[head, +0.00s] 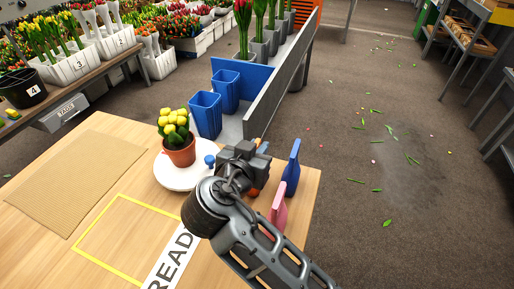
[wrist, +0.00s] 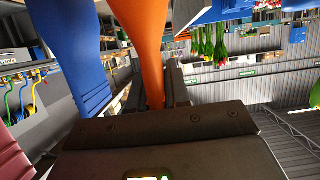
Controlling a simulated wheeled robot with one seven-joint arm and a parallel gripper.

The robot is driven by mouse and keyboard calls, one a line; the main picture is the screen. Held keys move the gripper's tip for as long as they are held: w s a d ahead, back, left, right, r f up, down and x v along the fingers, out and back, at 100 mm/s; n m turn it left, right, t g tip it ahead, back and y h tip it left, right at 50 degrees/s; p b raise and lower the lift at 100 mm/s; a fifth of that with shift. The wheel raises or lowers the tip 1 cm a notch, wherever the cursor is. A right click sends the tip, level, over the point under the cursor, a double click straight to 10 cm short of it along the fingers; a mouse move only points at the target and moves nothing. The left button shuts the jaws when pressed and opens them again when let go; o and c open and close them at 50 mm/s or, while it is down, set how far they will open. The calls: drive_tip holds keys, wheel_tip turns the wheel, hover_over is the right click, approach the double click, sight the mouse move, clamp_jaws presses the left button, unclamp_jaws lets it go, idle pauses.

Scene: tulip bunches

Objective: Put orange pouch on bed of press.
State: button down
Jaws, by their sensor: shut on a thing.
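The orange pouch (wrist: 145,40) fills the upper middle of the wrist view, its narrow lower part running down behind the dark jaw of my gripper (wrist: 158,108). My gripper is shut on the orange pouch, over the table's right part. Whether the pouch still touches the table I cannot tell. I cannot make out a press or its bed in either view.
A blue pouch (head: 291,168) and a pink pouch (head: 278,207) stand close by at the table's right edge. A potted yellow tulip (head: 179,151) on a white plate (head: 168,181) is left of my gripper. A yellow outline (head: 86,236) marks bare table beside a READY label (head: 172,258).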

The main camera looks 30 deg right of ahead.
drive_tip(key=c, duration=1.1)
unclamp_jaws()
drive_tip(key=shift+f, duration=0.1)
drive_tip(key=shift+r, duration=0.25)
drive_tip(key=b+v, duration=0.1)
drive_tip(key=v, duration=1)
drive_tip(key=shift+s+a, duration=0.2)
drive_tip(key=shift+a, duration=0.05)
drive_tip(key=shift+y, duration=0.3)
drive_tip(key=shift+d+r+p+x, duration=0.15)
drive_tip(key=shift+p+x, duration=0.55)
drive_tip(key=shift+x, duration=0.85)
drive_tip(key=shift+d+r+p+x, duration=0.1)
drive_tip(key=shift+r+p+x, duration=0.2)
drive_tip(key=shift+p+x, duration=0.85)
drive_tip(key=shift+d+r+p+x, duration=0.1)
drive_tip(key=shift+r+p+x, duration=0.15)
drive_tip(key=shift+x, duration=1.75)
